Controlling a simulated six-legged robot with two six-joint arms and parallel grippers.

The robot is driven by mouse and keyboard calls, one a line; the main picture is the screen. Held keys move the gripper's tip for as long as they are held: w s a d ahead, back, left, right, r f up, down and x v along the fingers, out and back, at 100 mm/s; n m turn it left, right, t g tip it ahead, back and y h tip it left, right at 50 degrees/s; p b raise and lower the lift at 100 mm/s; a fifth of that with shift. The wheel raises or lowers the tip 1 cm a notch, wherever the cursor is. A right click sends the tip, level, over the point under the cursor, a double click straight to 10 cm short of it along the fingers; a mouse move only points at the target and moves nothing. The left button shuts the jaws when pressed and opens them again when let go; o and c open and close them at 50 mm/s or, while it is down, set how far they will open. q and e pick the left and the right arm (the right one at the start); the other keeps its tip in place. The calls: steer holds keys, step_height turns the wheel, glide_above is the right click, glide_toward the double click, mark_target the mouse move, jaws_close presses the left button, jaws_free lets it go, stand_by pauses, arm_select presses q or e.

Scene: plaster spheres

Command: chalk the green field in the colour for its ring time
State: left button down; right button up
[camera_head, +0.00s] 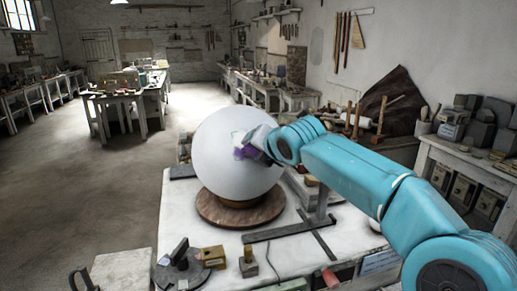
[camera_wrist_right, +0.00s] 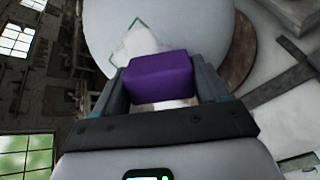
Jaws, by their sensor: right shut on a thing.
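A large white plaster sphere (camera_head: 225,150) rests on a round brown base (camera_head: 240,210) on the white table. A green-outlined field (camera_wrist_right: 137,40) shows on the sphere in the right wrist view, with a paler patch inside it; the purple block covers its near part. My right gripper (camera_head: 250,148) is shut on a purple chalk block (camera_wrist_right: 160,76) and holds it at the sphere's front right face. Whether the block touches the surface I cannot tell. My left gripper is not in view.
The white table (camera_head: 200,225) holds a dark metal stand (camera_head: 290,228), a small brass-topped block (camera_head: 248,262) and a dark round tool (camera_head: 180,265) near the front. A side bench (camera_head: 470,165) with grey blocks stands at the right. The floor at left is open.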

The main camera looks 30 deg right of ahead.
steer(key=shift+w+a, duration=0.2)
steer(key=shift+w, duration=0.05)
steer(key=shift+s, duration=0.15)
steer(key=shift+w+d+f+p, duration=0.15)
steer(key=shift+w+f+p, duration=0.1)
steer(key=shift+w+p, duration=0.25)
stand_by(0.3)
steer(key=shift+s+d+f, duration=0.35)
steer(key=shift+d+f, duration=0.25)
steer(key=shift+d, duration=0.05)
